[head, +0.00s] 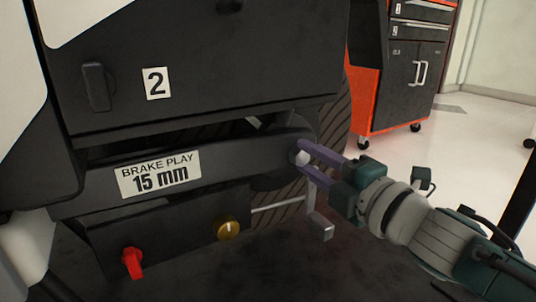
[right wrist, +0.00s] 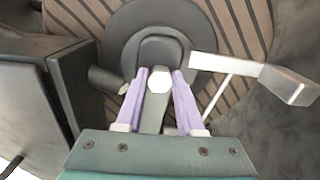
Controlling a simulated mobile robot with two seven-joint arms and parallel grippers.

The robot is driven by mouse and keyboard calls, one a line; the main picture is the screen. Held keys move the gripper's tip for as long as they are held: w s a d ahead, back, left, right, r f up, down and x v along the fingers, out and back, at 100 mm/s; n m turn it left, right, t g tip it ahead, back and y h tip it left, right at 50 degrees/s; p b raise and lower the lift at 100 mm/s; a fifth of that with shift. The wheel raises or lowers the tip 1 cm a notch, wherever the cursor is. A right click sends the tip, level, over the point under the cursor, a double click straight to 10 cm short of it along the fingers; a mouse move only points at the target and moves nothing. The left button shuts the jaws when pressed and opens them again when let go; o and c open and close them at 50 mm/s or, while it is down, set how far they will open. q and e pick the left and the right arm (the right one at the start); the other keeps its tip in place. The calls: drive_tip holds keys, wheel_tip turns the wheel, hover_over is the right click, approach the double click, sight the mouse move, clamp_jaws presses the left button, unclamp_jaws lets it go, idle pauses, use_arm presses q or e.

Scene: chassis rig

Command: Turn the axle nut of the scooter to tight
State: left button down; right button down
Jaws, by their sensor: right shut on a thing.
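The axle nut (head: 302,157) is a small pale hexagon at the end of the scooter's dark swing arm (head: 240,147). In the right wrist view the nut (right wrist: 159,80) sits between the two purple fingertips, in front of the dark wheel hub. My right gripper (head: 303,156) comes in from the right and is shut on the nut. It also shows in the right wrist view (right wrist: 159,82), with a finger on each side of the nut. I see no mark that tells how tight the nut is. My left gripper is out of view.
A silver pedal (head: 320,226) hangs just below my right gripper. A brass knob (head: 229,228) and a red knob (head: 132,263) sit on the lower panel. A label (head: 159,172) reads "BRAKE PLAY 15 mm".

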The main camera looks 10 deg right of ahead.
drive_tip(key=shift+m, duration=0.4)
drive_tip(key=c, duration=0.5)
unclamp_jaws()
drive_tip(key=shift+s, duration=0.15)
drive_tip(key=p+v, duration=0.5)
drive_tip(key=v, duration=0.4)
drive_tip(key=shift+s+d, duration=0.15)
drive_tip(key=shift+s, duration=0.1)
